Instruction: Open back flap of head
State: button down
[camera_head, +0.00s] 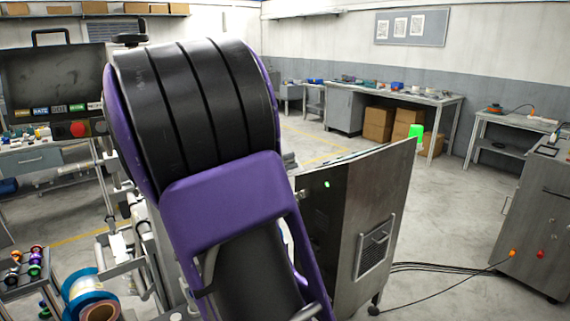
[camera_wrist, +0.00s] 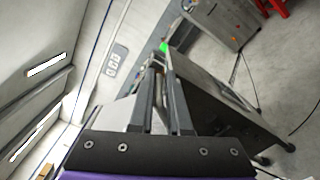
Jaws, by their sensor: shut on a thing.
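The back flap (camera_head: 385,215) looks like a grey metal panel with a vented plate low on it, standing at an angle beside a dark face of the machine. A bright green piece (camera_head: 416,132) sits at its top right corner. In the wrist view the flap (camera_wrist: 205,90) runs down to the right, with the green piece (camera_wrist: 164,46) just past my fingertips. My gripper (camera_wrist: 160,64) is shut on the flap's edge, though the contact is small and hard to make out. In the head view my purple and black arm hides the gripper.
A grey cabinet (camera_head: 540,215) stands at the right, with black cables (camera_head: 440,268) on the floor towards the machine. A workbench (camera_head: 385,94) with cardboard boxes below is at the back. Reels (camera_head: 88,290) lie at lower left. Open floor (camera_head: 455,195) lies right of the flap.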

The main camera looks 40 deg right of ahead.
jog(key=shift+w+r, duration=0.25)
jog(key=c, duration=0.9)
grip_release()
jog(key=shift+w+f, duration=0.1)
jog(key=shift+f, duration=0.05)
jog(key=shift+a, duration=0.15)
jog(key=shift+a, duration=0.3)
jog(key=a, duration=1.6)
jog(key=shift+s+a, duration=0.35)
jog(key=shift+s, duration=0.05)
